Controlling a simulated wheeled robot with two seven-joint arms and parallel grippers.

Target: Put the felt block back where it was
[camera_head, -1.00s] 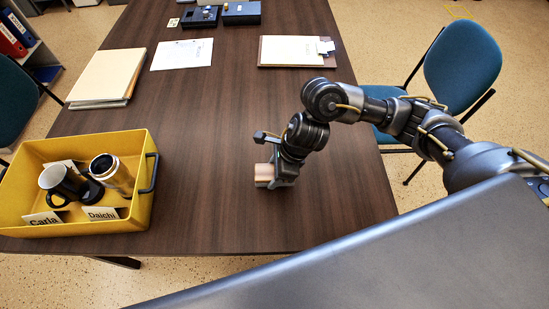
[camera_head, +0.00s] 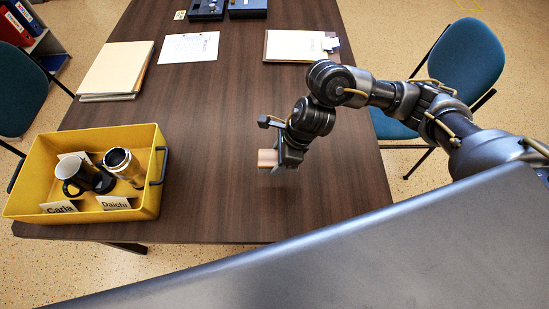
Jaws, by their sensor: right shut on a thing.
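A small light tan block (camera_head: 267,158), which looks to be the felt block, is at my right gripper (camera_head: 276,160). The gripper is shut on it over the middle right of the dark wooden table (camera_head: 215,130). A dark shadow lies on the table below the gripper, so the block appears to be a little above the surface. The gripper hides the block's right part. My left gripper is not in view.
A yellow crate (camera_head: 148,205) with two mugs and name cards stands at the table's left front. Folders (camera_head: 115,67), a paper sheet (camera_head: 188,47), a clipboard (camera_head: 295,46) and dark blue boxes (camera_head: 247,8) lie farther back. The table's middle is clear.

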